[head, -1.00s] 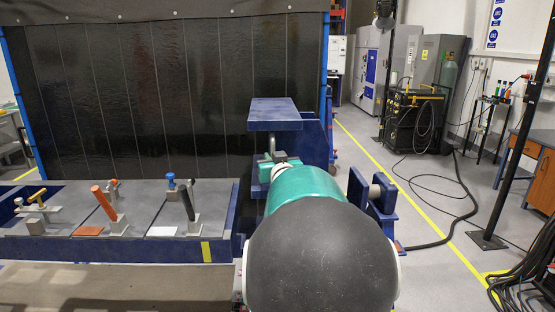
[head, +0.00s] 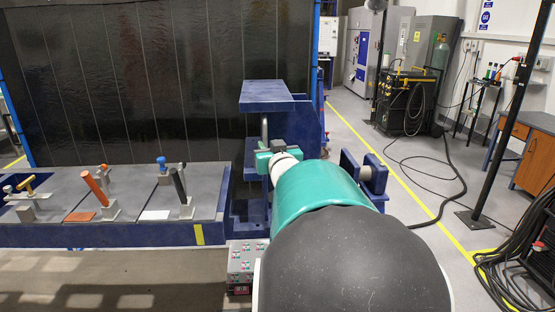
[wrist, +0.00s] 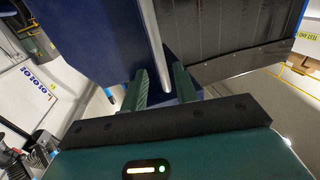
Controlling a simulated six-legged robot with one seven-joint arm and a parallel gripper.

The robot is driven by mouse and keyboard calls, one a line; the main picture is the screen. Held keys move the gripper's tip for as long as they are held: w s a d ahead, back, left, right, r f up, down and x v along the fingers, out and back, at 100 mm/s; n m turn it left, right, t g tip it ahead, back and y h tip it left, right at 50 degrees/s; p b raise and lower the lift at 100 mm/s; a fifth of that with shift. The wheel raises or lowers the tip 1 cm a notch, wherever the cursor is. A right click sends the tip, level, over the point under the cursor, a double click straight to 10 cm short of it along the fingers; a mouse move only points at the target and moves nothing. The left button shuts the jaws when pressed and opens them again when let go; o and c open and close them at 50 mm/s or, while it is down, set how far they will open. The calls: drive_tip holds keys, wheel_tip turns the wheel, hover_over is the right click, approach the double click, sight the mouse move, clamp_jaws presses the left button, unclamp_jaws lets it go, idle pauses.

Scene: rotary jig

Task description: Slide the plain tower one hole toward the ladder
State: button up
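A dark blue tower-like fixture with a flat top plate (head: 265,98) stands at centre in the head view. I cannot tell for certain that it is the plain tower. A grey upright rod (head: 264,130) hangs below its plate. My gripper (head: 265,160) is at the lower part of this rod, its fingers partly hidden by my wrist. In the wrist view, the two green fingers (wrist: 160,85) stand apart with the light grey rod (wrist: 156,45) between them. Gaps seem to show beside the rod. I cannot make out a ladder or the holes.
A blue-framed bench (head: 110,234) at left carries clamps with orange and black handles. A box with red and green buttons (head: 247,262) sits below the fixture. A blue bracket with a round pin (head: 367,175) is close right of my arm. Open floor lies farther right.

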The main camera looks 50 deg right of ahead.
drive_tip(key=v, duration=0.8)
drive_tip(key=shift+s+a, duration=0.25)
drive_tip(key=shift+a, duration=0.05)
drive_tip(key=w+a+f+n+g+y, duration=0.2)
drive_tip(key=a+f+y, duration=0.15)
drive_tip(key=a, duration=0.65)
drive_tip(key=w+a+f+n+g+y, duration=0.1)
drive_tip(key=w+a+f+g+y, duration=0.2)
drive_tip(key=a, duration=0.8)
drive_tip(key=s+a+f+n+g+y, duration=0.2)
drive_tip(key=s+a, duration=0.3)
drive_tip(key=a, duration=0.3)
drive_tip(key=s+a+f+n+g+y, duration=0.1)
drive_tip(key=s+a+f, duration=0.3)
drive_tip(key=a, duration=0.5)
drive_tip(key=shift+s+a+f+n+g+y, duration=0.25)
drive_tip(key=shift+s+f+n+g+y, duration=0.15)
drive_tip(key=shift+s+n+y, duration=0.35)
